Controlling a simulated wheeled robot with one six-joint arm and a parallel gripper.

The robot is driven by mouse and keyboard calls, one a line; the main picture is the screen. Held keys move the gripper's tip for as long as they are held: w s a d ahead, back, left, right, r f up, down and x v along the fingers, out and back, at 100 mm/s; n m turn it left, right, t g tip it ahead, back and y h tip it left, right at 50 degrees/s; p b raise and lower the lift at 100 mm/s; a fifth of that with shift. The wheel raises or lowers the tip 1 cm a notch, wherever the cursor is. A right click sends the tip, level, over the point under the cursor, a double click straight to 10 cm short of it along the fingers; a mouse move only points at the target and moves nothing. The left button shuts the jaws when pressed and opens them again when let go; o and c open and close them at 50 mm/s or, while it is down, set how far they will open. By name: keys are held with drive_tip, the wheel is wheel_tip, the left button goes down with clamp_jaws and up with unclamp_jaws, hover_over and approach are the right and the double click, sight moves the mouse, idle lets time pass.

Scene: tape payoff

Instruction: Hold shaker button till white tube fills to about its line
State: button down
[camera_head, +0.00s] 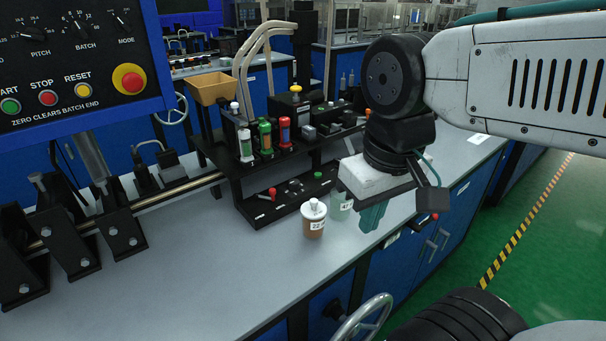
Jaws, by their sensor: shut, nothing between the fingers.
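A white-topped tube (244,142) stands at the left of a short row on the black rack, beside a green tube (265,137) and a red and blue tube (285,131). Its fill level and line are too small to read. A black box with a yellow knob (297,90) sits behind the row; I cannot tell which part is the shaker button. My gripper (374,217) has teal fingers, points down and is shut and empty. It is right of the rack and apart from the tubes, beside a pale green jar marked 47 (341,206).
A brown jar with a white lid (314,218) stands on the grey bench left of my gripper. A tan hopper (210,88) tops the rack's left side. A control panel (80,60) and black brackets (70,240) fill the left.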

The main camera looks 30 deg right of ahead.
drive_tip(key=w+d+f+m+t, duration=0.2)
drive_tip(key=w+d+m, duration=0.2)
drive_tip(key=w, duration=0.8)
drive_tip(key=w+d+f+m+t+h, duration=0.1)
drive_tip(key=w+d+f+m+t, duration=0.1)
drive_tip(key=w, duration=1)
drive_tip(key=w+d+f+m+t+h, duration=0.1)
drive_tip(key=w+d+f+m+t, duration=0.2)
drive_tip(key=w, duration=1)
drive_tip(key=d+m, duration=0.2)
drive_tip(key=d, duration=0.3)
drive_tip(key=shift+m+t, duration=0.3)
drive_tip(key=shift+m, duration=0.1)
drive_tip(key=shift+d+f, duration=0.1)
